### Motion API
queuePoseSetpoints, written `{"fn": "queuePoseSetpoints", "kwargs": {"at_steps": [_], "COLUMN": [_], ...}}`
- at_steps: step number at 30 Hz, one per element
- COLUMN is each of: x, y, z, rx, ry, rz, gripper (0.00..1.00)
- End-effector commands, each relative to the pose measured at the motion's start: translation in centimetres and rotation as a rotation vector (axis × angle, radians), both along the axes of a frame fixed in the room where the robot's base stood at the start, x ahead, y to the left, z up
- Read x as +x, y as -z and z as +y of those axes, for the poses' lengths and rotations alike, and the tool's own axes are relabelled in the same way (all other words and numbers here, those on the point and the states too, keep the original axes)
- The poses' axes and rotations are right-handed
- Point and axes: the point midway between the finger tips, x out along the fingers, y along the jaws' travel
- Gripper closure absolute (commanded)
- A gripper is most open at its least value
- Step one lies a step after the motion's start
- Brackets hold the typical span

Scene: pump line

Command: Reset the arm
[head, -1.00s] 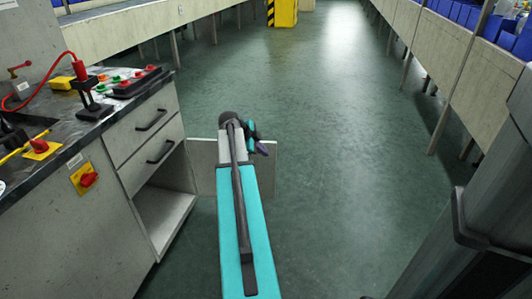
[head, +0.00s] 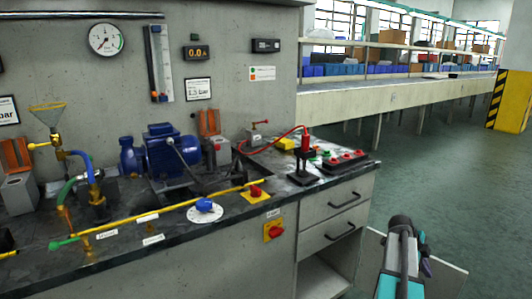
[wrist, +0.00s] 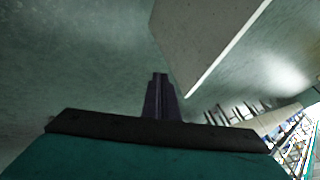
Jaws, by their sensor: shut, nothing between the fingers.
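My arm, teal and grey, shows at the lower right of the head view, beside the right end of the workbench (head: 190,232). In the wrist view my gripper (wrist: 160,78) shows as dark fingers close together, empty, with the green floor behind. A grey panel edge (wrist: 208,45) is just beyond the fingers to the upper right. In the head view an open cabinet door (head: 447,279) stands next to my arm.
The bench carries a blue pump motor (head: 170,155), yellow pipe (head: 150,213), blue valve knob (head: 204,205) and a button box (head: 345,160). Two drawers (head: 333,210) are shut. The floor (head: 445,180) to the right is free. A yellow pillar (head: 510,100) stands far right.

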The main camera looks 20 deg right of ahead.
Motion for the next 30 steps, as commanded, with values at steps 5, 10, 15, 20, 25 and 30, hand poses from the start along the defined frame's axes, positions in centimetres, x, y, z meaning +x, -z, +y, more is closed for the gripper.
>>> {"fn": "queuePoseSetpoints", "kwargs": {"at_steps": [5,10,15,20,25,30], "x": [4.2,7.1,8.9,9.6,9.3,7.9], "y": [1.0,3.2,5.3,7.4,9.3,10.8], "z": [5.2,10.8,16.9,23.0,29.5,35.7], "rx": [0.047,0.098,0.156,0.22,0.295,0.376], "ry": [-0.092,-0.175,-0.257,-0.353,-0.479,-0.622], "rz": [0.045,0.088,0.13,0.184,0.257,0.341], "gripper": [1.0,1.0,1.0,1.0,1.0,1.0]}}
